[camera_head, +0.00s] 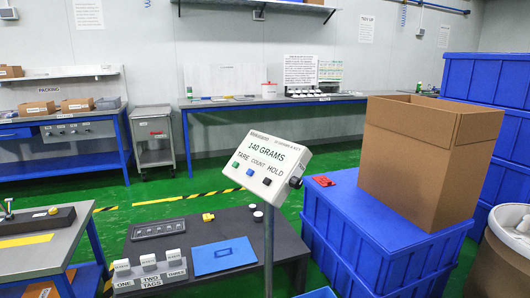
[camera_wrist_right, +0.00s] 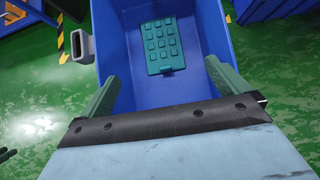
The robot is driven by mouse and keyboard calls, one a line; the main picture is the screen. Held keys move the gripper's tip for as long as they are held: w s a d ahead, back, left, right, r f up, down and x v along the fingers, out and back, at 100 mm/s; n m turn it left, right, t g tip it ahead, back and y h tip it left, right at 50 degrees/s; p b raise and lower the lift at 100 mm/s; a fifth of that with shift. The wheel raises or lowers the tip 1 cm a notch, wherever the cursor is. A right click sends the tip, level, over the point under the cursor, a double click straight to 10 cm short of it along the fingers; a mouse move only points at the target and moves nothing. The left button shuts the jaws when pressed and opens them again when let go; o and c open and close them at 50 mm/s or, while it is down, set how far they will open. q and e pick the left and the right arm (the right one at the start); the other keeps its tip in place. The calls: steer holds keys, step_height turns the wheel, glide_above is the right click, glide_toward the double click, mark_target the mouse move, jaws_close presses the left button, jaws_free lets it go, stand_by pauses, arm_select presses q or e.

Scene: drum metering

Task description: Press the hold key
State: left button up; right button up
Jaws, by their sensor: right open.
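The weighing indicator (camera_head: 269,163) is a pale box on a grey post in the middle of the head view. Its display reads 140 GRAMS. Under the labels TARE, COUNT and HOLD sit a green key (camera_head: 235,165), a blue key (camera_head: 250,172) and the black hold key (camera_head: 265,182). My right gripper (camera_wrist_right: 167,88) is open and empty in the right wrist view, its two green fingers wide apart above a blue bin (camera_wrist_right: 207,40). The indicator is not recognisable in that view, and neither gripper shows in the head view.
A teal panel with raised squares (camera_wrist_right: 165,47) lies in the bin. A low dark table (camera_head: 185,232) with tag blocks stands left of the post. Blue crates (camera_head: 360,225) carrying an open cardboard box (camera_head: 410,165) stand on the right. Green floor lies behind.

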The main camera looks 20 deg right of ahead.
jaws_close()
stand_by(0.5)
stand_by(1.0)
